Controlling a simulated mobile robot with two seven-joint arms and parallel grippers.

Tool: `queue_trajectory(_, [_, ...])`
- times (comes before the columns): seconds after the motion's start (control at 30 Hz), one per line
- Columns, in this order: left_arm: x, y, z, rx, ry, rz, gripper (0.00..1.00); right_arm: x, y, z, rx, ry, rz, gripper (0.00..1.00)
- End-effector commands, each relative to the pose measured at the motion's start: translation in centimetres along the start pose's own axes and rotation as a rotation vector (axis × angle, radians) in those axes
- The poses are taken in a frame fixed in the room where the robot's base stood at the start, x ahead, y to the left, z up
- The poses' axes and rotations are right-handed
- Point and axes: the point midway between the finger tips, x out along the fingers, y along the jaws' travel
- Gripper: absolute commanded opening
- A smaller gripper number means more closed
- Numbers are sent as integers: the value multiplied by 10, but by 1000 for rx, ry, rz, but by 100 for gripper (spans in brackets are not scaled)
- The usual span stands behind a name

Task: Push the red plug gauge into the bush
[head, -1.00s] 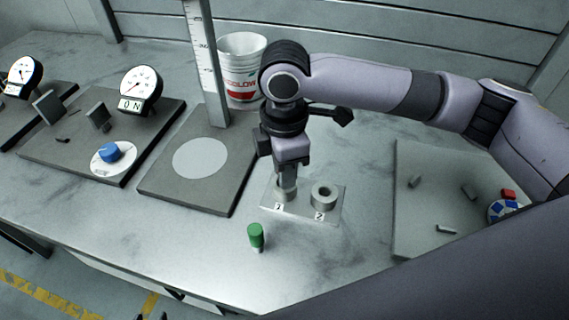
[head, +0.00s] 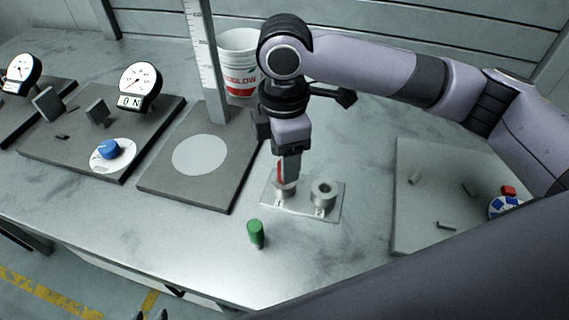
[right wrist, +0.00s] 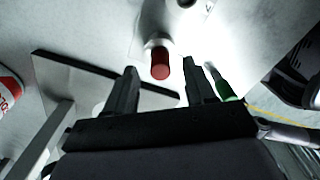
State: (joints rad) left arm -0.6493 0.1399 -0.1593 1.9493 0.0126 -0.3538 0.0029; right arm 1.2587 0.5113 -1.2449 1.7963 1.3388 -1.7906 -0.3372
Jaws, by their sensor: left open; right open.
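The red plug gauge (right wrist: 160,64) stands in the bush marked 1 (head: 284,195), its red end sticking out; how deep it sits I cannot tell. In the head view only a strip of its red (head: 280,172) shows beside my finger. The bush also shows in the right wrist view (right wrist: 157,43). My right gripper (right wrist: 158,82) is open, with its fingers apart and the red end between and just beyond their tips. In the head view my right gripper (head: 286,168) is over bush 1.
A second bush (head: 323,192), marked 2, stands to the right on the same plate (head: 302,211). A green plug gauge (head: 256,233) stands in front of the plate. A dark board (head: 190,195) with a post is at left, a white bucket (head: 240,65) behind, and a grey board (head: 430,190) at right.

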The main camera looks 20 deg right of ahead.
Motion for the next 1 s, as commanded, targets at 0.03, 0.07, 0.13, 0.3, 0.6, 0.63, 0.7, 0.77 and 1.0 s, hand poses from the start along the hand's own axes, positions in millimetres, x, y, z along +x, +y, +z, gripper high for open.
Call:
queue_trajectory(0.03, [0,0,0,0,0,0,43,-10,0,0,-1,1,4,54])
queue_trajectory(0.07, [0,0,1,0,0,0,43,-14,0,0,-2,1,4,54])
queue_trajectory(0.13, [0,0,1,0,0,0,43,-23,0,0,-2,1,2,54])
queue_trajectory(0.3, [1,0,1,0,0,0,43,-35,0,0,-2,0,0,54])
queue_trajectory(0.6, [0,0,1,0,0,0,43,-36,0,0,-2,0,0,54])
queue_trajectory(0.63, [0,0,1,0,0,0,43,-36,0,0,-2,0,0,54])
queue_trajectory(0.7, [0,0,1,0,0,0,43,-36,0,0,-2,0,0,54])
queue_trajectory(0.77, [0,0,1,0,0,0,43,-36,0,0,-2,0,0,54])
queue_trajectory(1.0, [1,0,0,0,2,0,43,-36,0,0,-2,0,0,54])
